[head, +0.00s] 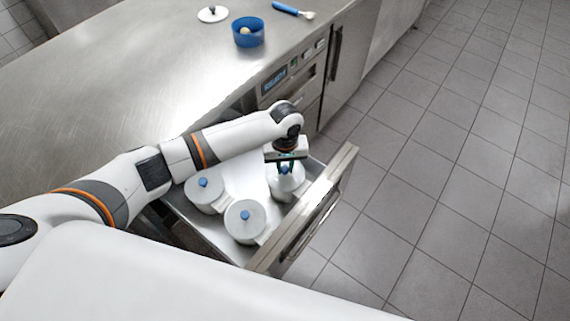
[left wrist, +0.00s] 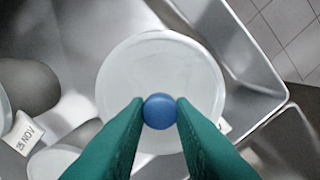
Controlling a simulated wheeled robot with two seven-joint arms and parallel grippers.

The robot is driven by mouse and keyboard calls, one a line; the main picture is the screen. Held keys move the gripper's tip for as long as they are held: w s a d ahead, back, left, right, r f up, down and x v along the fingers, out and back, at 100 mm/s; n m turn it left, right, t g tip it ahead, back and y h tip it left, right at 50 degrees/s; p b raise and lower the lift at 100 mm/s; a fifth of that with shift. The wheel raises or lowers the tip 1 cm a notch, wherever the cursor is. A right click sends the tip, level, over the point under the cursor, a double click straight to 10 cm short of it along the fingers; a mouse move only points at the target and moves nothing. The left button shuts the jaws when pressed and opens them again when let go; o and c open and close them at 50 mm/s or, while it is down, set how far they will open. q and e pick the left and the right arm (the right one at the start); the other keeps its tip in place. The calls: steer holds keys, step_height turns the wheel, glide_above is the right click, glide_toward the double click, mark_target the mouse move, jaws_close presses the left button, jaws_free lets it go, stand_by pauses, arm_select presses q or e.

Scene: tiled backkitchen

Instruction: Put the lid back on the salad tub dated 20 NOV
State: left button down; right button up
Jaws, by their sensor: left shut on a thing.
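My left gripper (head: 287,163) is over the far right part of the open drawer. In the left wrist view its green fingers (left wrist: 159,108) are shut on the blue knob of a round whitish lid (left wrist: 160,65). A pale tub (head: 287,187) is right under this lid; I cannot tell whether the lid rests on it. Its date tag is mostly hidden by a finger. Two more tubs, a left one (head: 204,194) and a near one (head: 246,224), stand in the drawer with blue-knobbed lids. A tag (left wrist: 24,133) at the wrist view's left reads NOV, its number unclear. My right gripper is out of view.
The steel drawer (head: 346,165) is pulled out below the counter (head: 110,75). On the counter are a white disc with a knob (head: 212,14), a blue bowl (head: 248,33) holding something pale, and a blue-handled utensil (head: 290,9). The tiled floor at right is clear.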

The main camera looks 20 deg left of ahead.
arm_select(q)
steer(key=shift+p, duration=0.5)
stand_by(0.6)
steer(key=c, duration=0.7)
jaws_free()
steer(key=shift+r+p, duration=3.55)
steer(key=shift+p, duration=0.75)
steer(key=shift+c, duration=0.2)
jaws_close()
